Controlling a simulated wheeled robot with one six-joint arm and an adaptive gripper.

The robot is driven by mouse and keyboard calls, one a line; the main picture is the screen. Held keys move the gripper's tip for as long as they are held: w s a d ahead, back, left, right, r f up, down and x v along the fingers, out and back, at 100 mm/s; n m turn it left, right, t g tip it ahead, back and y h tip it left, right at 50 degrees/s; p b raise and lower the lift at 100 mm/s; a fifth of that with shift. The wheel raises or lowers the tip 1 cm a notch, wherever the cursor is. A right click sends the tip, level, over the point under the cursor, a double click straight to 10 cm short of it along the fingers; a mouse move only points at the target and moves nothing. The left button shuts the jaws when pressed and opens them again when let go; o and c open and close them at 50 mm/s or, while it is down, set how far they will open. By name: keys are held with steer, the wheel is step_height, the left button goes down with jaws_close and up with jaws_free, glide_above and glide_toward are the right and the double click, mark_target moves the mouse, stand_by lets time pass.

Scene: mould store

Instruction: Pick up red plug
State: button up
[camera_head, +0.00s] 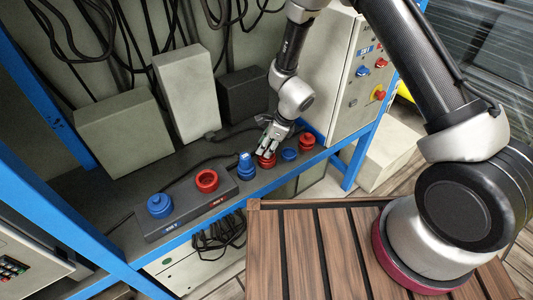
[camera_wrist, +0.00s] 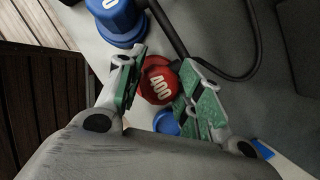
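The red plug (camera_wrist: 158,80), marked 400 in white, lies between the two fingers of my gripper (camera_wrist: 160,88) in the wrist view. The fingers are open, one on each side; I cannot tell whether either touches it. In the head view, the red plug (camera_head: 265,161) sits on the grey shelf, partly hidden under my gripper (camera_head: 268,148). Another red piece (camera_head: 306,142) stands to its right, beyond a low blue piece (camera_head: 289,154).
A blue plug (camera_head: 245,166) stands close on the left; it also shows in the wrist view (camera_wrist: 116,20). A dark block (camera_head: 188,205) carries a blue plug (camera_head: 160,205) and a red ring (camera_head: 206,181). A control box (camera_head: 340,75) and cables are nearby.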

steer(key=shift+c, duration=1.3)
